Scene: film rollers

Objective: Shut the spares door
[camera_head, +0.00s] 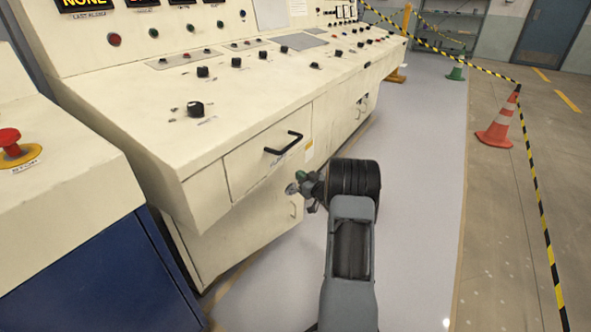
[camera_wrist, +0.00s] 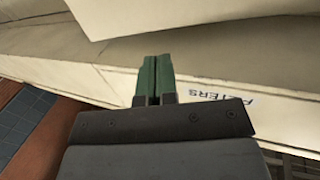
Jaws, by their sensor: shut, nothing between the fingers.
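My gripper (camera_head: 299,180) is shut and empty, its green fingers pressed together. It is in front of the cream console, just below and right of the drawer's black handle (camera_head: 283,143). In the wrist view its fingers (camera_wrist: 155,78) point at cream panels. Below the drawer is a lower cream door front (camera_head: 235,237) with a pale handle (camera_head: 294,209), partly behind my arm. No label reading "spares" is legible, so I cannot tell which front is the spares door or how far open it is.
The console's sloped control top (camera_head: 225,90) overhangs the fronts. A blue-sided cabinet with a red stop button (camera_head: 9,138) stands at left. An orange cone (camera_head: 498,122) and striped tape (camera_head: 536,190) bound the clear grey floor (camera_head: 425,190) at right.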

